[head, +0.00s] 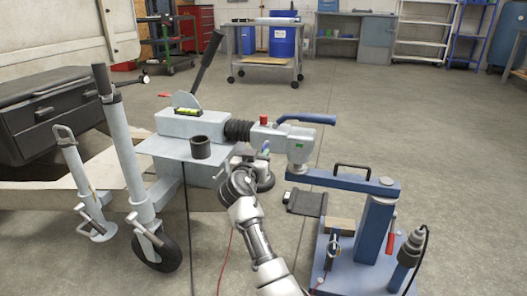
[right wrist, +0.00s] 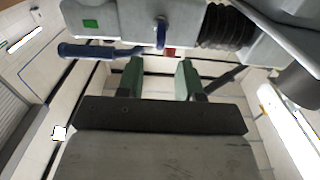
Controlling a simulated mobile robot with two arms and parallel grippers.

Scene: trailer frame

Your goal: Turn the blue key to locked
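The blue key (right wrist: 161,33) sticks out of the side of the grey coupling head (right wrist: 125,18) in the right wrist view. It looks narrow and upright there. My right gripper (right wrist: 160,68) is open, its two green fingers apart with nothing between them. The key lies just beyond the fingertips, roughly centred on the gap, and seems not touched. In the head view my right gripper (head: 262,155) is close beside the coupling head (head: 265,136), small and partly hidden by my wrist; I cannot clearly make out the key there. My left gripper is not in view.
A blue coupling handle (head: 305,118) and black bellows (head: 238,130) flank the head. A blue stand (head: 375,230) with a horizontal arm is at the right. A jockey wheel post (head: 130,150) stands left. Open floor (head: 440,120) lies beyond.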

